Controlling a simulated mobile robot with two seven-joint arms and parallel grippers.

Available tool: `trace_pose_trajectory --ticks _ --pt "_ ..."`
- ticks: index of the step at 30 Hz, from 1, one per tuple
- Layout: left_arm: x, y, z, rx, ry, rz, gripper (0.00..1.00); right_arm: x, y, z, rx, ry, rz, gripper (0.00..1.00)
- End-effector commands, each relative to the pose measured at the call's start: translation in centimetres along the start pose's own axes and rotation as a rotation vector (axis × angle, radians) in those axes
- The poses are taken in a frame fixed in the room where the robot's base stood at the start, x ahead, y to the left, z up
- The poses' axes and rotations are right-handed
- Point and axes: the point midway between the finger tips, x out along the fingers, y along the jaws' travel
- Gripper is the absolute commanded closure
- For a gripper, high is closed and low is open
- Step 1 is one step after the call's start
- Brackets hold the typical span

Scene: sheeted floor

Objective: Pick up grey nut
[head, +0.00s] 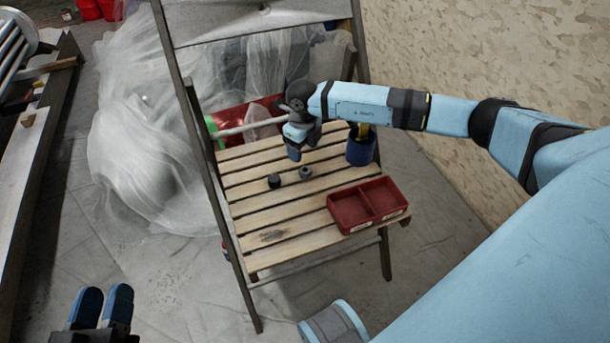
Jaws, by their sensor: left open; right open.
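The grey nut (305,173) lies on the slatted wooden platform (250,218), near its middle. A darker, nearly black small part (274,181) sits just to its left. My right gripper (295,152) points down over the platform, just above and behind the grey nut in the picture; it is open, with nothing seen in it. It looks apart from the nut, though the height gap is hard to tell. My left gripper (103,306) is open and empty at the lower left, away from the platform.
A red two-compartment tray (344,216) stands at the platform's front right. A dark blue container (360,150) stands at the back right. The ladder frame (208,180) rises at the left. Plastic sheeting (140,150) bunches behind it. The platform's front left is clear.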

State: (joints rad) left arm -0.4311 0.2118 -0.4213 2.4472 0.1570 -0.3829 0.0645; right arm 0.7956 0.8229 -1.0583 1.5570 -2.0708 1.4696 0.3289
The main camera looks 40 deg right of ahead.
Motion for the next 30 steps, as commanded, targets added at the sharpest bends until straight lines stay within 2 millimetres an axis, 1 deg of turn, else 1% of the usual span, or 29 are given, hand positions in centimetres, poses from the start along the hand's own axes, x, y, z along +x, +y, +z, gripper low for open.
trace_pose_trajectory --ticks 1,3,11,14,17,21,28,29,30 --pt "0.0 -0.1 0.8 0.000 -0.013 0.002 0.57 1.3 0.0 0.0 0.001 0.001 0.000 0.36" --pt "0.0 -0.2 1.2 0.000 -0.032 0.003 0.57 2.2 0.0 0.0 0.001 0.001 0.001 0.36" --pt "0.0 -0.3 2.1 -0.002 -0.065 0.007 0.57 3.8 0.0 0.0 0.000 0.000 0.003 0.36" --pt "0.0 -0.5 3.2 -0.002 -0.095 0.010 0.57 5.1 -0.1 -0.2 0.000 0.001 0.003 0.36" --pt "0.0 -0.7 4.7 0.000 -0.137 0.016 0.57 6.8 -0.2 -0.3 0.000 0.000 0.003 0.36" --pt "0.3 -1.1 4.4 0.050 -0.114 0.019 0.57 8.4 -0.2 -0.3 0.000 -0.001 0.003 0.36" --pt "0.3 -1.2 4.0 0.061 -0.107 0.019 0.57 8.4 -0.2 -0.3 0.000 -0.001 0.003 0.36" --pt "0.3 -1.2 4.1 0.061 -0.107 0.019 0.57 8.4 -0.2 -0.3 0.000 -0.001 0.003 0.38" --pt "0.3 -1.2 4.1 0.061 -0.107 0.019 0.57 8.4 -0.2 -0.3 0.000 -0.001 0.003 0.48"
